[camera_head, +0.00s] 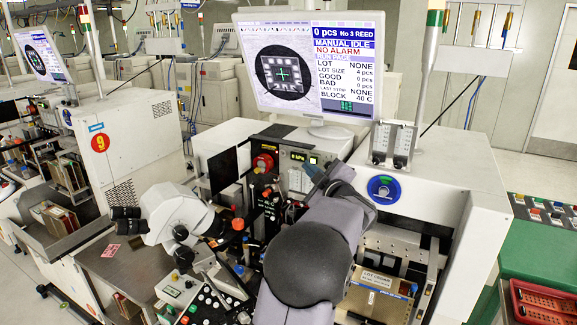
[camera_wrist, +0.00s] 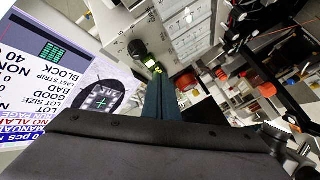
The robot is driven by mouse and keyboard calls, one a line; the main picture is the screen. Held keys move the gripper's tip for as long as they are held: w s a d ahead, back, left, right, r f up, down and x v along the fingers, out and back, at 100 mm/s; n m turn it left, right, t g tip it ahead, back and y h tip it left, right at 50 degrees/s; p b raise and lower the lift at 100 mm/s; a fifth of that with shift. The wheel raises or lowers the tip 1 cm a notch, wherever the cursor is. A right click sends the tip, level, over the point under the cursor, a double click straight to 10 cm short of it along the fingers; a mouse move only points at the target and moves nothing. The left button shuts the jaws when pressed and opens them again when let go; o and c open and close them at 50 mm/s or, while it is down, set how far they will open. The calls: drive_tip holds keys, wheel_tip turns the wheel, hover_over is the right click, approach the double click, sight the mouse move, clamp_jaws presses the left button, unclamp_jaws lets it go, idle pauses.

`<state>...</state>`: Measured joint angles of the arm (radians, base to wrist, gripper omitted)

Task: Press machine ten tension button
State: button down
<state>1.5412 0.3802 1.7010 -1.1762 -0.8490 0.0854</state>
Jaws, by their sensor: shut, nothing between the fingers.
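The middle machine, with a round blue badge (camera_head: 384,190), has a front panel (camera_head: 283,157) below the monitor. Contact with the panel cannot be told.
A large monitor (camera_head: 307,65) stands above the panel, reading manual idle and no alarm. A white microscope (camera_head: 178,213) stands left of my arm. A box of keys (camera_head: 209,307) sits at the lower left. A metal bracket (camera_head: 392,145) stands right of the panel.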

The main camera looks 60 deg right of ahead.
drive_tip(key=shift+d, duration=0.15)
drive_tip(key=shift+d+p, duration=0.3)
drive_tip(key=shift+d, duration=0.4)
idle(1.0)
drive_tip(key=shift+a, duration=0.9)
drive_tip(key=a+b, duration=0.2)
drive_tip(key=a, duration=0.4)
drive_tip(key=shift+b, duration=0.3)
